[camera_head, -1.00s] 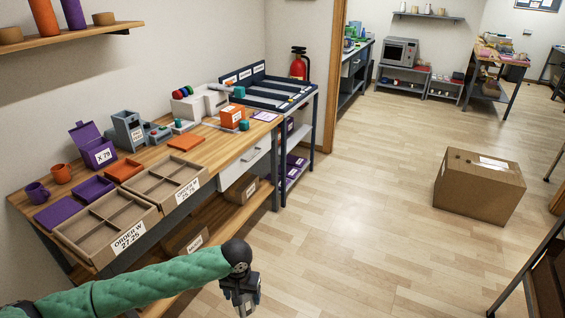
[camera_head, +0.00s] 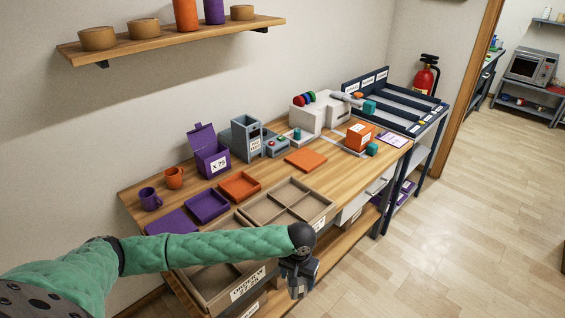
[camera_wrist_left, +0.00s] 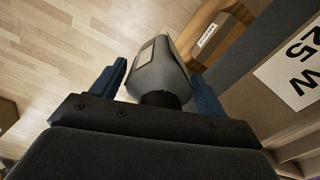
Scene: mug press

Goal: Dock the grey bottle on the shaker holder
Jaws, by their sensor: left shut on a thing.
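My left gripper (camera_head: 299,272) is in front of the near edge of the workbench, above the floor. In the left wrist view its two blue fingers (camera_wrist_left: 158,88) are shut on the grey bottle (camera_wrist_left: 158,70), which has a dark neck toward the palm and a pale label. In the head view the bottle is mostly hidden by the gripper and hard to make out. I cannot pick out the shaker holder for certain; a grey upright machine (camera_head: 246,140) and a white machine (camera_head: 318,113) stand at the back of the workbench. My right gripper is not in view.
The workbench (camera_head: 345,170) holds two divided cardboard order trays (camera_head: 318,215), purple and orange trays, mugs, a purple box (camera_head: 209,160) and an orange box (camera_head: 359,136). A wall shelf (camera_head: 180,43) hangs above. A dark rack (camera_head: 425,120) adjoins on the right. Floor at right is clear.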

